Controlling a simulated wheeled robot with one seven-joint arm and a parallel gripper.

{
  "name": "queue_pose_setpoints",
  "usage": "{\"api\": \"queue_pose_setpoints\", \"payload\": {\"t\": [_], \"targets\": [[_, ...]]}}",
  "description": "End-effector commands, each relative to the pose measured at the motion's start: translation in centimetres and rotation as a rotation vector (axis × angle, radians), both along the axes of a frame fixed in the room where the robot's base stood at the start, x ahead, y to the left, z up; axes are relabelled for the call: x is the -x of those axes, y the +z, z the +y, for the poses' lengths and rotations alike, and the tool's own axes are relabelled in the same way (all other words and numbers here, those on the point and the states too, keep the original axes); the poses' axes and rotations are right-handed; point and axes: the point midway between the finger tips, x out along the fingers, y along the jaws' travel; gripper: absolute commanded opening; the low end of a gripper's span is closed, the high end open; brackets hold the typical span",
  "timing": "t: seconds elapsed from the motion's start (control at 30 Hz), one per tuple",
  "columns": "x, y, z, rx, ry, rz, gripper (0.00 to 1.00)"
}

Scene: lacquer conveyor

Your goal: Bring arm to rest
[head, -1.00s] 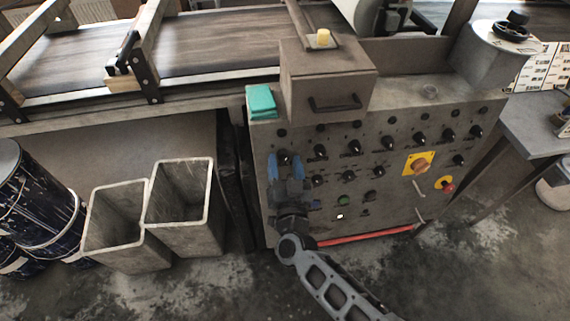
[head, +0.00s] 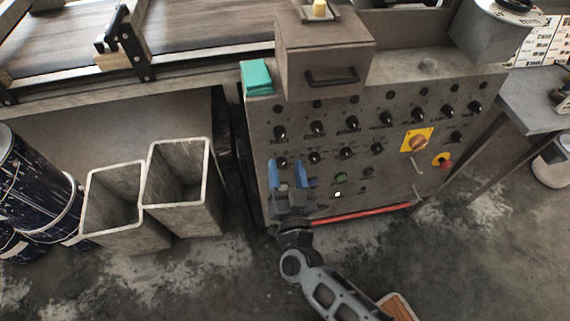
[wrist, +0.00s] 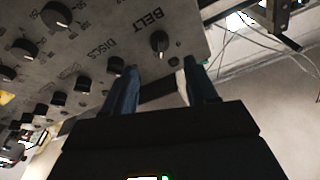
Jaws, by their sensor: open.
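My gripper (head: 287,175) is open and empty, its two blue fingers apart and pointing up in the head view. It is in front of the lower left part of the grey control panel (head: 300,135). In the wrist view my gripper (wrist: 157,90) shows its two fingers with a gap between them. The panel (wrist: 100,60) fills the upper left there, with black knobs and the labels BELT and DISCS. I cannot tell how close the fingertips are to the panel face.
Two open grey bins (head: 180,212) stand left of the panel, beside dark paint-stained drums (head: 35,195). A red bar (head: 360,214) runs along the panel's lower edge. A teal cloth (head: 256,77) and a drawer box (head: 325,60) sit on top.

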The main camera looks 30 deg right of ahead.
Motion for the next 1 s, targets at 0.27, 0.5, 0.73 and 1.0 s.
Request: {"api": "queue_pose_setpoints", "payload": {"t": [0.27,0.5,0.73,1.0], "targets": [[0.1,0.0,0.0,0.000,0.001,0.001,0.57],[4.8,0.5,0.6,-0.004,0.052,0.015,0.57],[13.7,3.1,0.6,0.018,0.148,0.064,0.57],[23.0,7.9,-0.3,0.083,0.249,0.174,0.57]]}}
